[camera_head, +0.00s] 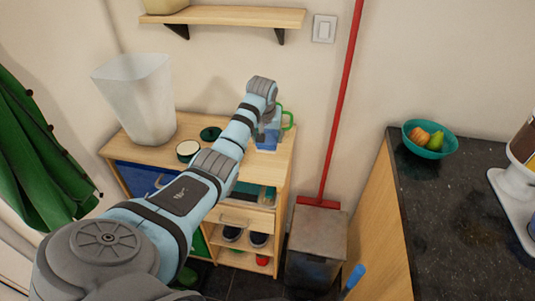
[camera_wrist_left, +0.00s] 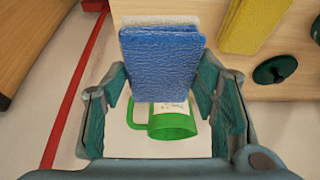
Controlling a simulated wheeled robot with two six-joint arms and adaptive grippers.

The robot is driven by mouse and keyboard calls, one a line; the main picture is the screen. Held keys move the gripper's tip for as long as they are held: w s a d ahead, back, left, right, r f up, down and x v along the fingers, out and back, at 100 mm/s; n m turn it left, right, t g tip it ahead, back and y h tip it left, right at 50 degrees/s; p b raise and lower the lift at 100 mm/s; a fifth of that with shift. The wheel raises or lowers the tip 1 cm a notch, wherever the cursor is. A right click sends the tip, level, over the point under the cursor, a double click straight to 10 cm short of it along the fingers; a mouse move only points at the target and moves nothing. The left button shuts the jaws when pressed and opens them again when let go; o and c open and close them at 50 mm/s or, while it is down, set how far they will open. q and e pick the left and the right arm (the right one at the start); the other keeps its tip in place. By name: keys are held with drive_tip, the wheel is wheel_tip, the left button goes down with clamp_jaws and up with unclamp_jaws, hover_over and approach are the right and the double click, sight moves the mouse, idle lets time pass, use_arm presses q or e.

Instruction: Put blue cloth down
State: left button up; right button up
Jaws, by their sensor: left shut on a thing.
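The blue cloth (camera_wrist_left: 162,68) is a thick folded pad between the fingers of my left gripper (camera_wrist_left: 162,80); a pale layer shows along its edge. My left gripper is shut on it. In the head view, the cloth (camera_head: 266,145) shows just below the gripper (camera_head: 268,128), low over the right end of the wooden cabinet top (camera_head: 278,165). I cannot tell whether it touches the top. My right gripper is out of view.
A green-handled mug (camera_wrist_left: 172,125) is close behind the cloth, by the wall. A yellow cloth (camera_wrist_left: 254,24) and dark green lid (camera_wrist_left: 274,69) lie nearby. A white bin (camera_head: 135,95) stands left. A red pole (camera_head: 343,95) leans right of the cabinet.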

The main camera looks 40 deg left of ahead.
use_arm(q)
drive_tip(key=f, duration=0.8)
drive_tip(key=shift+s+d+f+b, duration=0.1)
drive_tip(key=shift+s+f+b, duration=0.05)
drive_tip(key=shift+s+b, duration=0.15)
drive_tip(key=shift+w+f, duration=0.15)
drive_tip(key=shift+f, duration=0.1)
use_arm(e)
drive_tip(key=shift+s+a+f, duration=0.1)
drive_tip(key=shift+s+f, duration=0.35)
use_arm(q)
drive_tip(key=shift+f, duration=0.1)
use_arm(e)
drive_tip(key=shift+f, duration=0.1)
use_arm(q)
drive_tip(key=o, duration=1)
drive_tip(key=shift+o, duration=0.2)
